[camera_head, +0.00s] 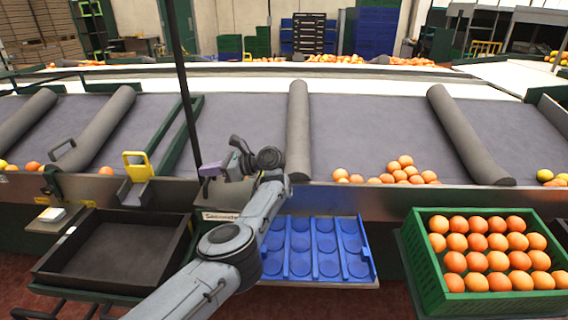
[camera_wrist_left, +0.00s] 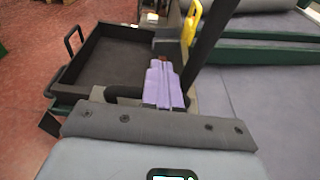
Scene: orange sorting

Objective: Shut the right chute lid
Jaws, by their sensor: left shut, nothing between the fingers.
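My left gripper (camera_head: 209,171) has purple fingers, shut and empty, at the front edge of the sorting table beside a thin dark post (camera_head: 184,80). In the left wrist view its fingers (camera_wrist_left: 163,84) point toward the black tray, with a dark bar close by. A grey panel (camera_head: 230,191) sits under the gripper, above a white label; my arm hides much of it, and I cannot tell whether it is the right chute lid or whether it stands open. A yellow handle (camera_head: 137,160) stands up to its left; it also shows in the left wrist view (camera_wrist_left: 192,22). My right gripper is not in view.
An empty black tray (camera_head: 112,250) is at the front left. A blue tray with round hollows (camera_head: 325,250) is partly behind my arm. A green crate (camera_head: 497,303) of oranges is at the right. Loose oranges (camera_head: 402,172) lie on the grey table between padded dividers (camera_head: 298,125).

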